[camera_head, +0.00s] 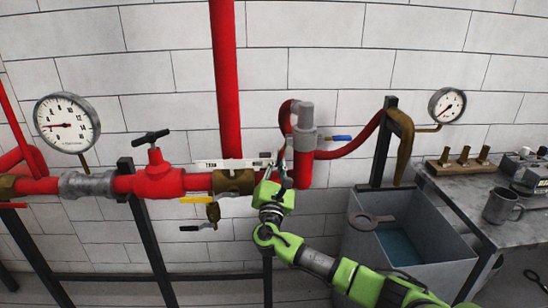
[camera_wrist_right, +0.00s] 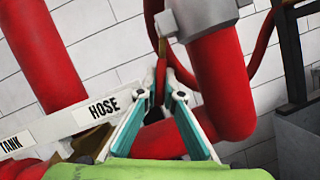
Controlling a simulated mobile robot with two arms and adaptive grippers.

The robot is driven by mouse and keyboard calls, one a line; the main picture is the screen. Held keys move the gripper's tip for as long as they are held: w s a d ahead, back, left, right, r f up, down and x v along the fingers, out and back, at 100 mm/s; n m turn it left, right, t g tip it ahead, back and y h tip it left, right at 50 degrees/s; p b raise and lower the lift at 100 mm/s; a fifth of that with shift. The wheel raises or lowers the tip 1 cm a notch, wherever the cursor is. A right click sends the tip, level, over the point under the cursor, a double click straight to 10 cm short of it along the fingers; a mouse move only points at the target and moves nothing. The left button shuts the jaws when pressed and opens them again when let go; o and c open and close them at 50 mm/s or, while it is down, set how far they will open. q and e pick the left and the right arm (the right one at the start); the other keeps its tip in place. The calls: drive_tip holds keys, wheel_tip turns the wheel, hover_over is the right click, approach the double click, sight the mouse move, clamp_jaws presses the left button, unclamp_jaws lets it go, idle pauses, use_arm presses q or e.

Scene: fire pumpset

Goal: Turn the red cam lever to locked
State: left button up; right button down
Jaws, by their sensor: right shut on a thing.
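The red cam lever (camera_wrist_right: 160,82) is a narrow red piece between the fingers of my right gripper (camera_wrist_right: 165,92) in the right wrist view. The fingers hide most of it. In the head view my green right gripper (camera_head: 276,172) reaches up to the pipework, beside the right end of the white label strip (camera_head: 228,164) and left of the grey-topped red pipe (camera_head: 304,160). It is shut on the lever. The strip reads TANK and HOSE in the wrist view (camera_wrist_right: 85,118), with HOSE nearer the gripper. My left gripper is not in view.
A brass fitting (camera_head: 233,182) and a yellow-handled valve (camera_head: 195,200) sit left of my gripper. A blue handle (camera_head: 340,137) and red hose (camera_head: 357,147) are to its right. A grey water tank (camera_head: 365,245) and a bench with a mug (camera_head: 502,206) stand at right.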

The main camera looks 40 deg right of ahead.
drive_tip(key=shift+s+d+f+n+t+y, duration=0.1)
drive_tip(key=shift+d+f+n+t+y, duration=0.15)
drive_tip(key=shift+n, duration=0.35)
drive_tip(key=shift+s+d+f+n+t+y, duration=0.1)
drive_tip(key=shift+n+t+y, duration=0.2)
drive_tip(key=shift+n, duration=0.3)
drive_tip(key=c, duration=2.2)
unclamp_jaws()
drive_tip(key=shift+r, duration=0.1)
drive_tip(key=shift+o, duration=0.2)
drive_tip(key=v, duration=1.2)
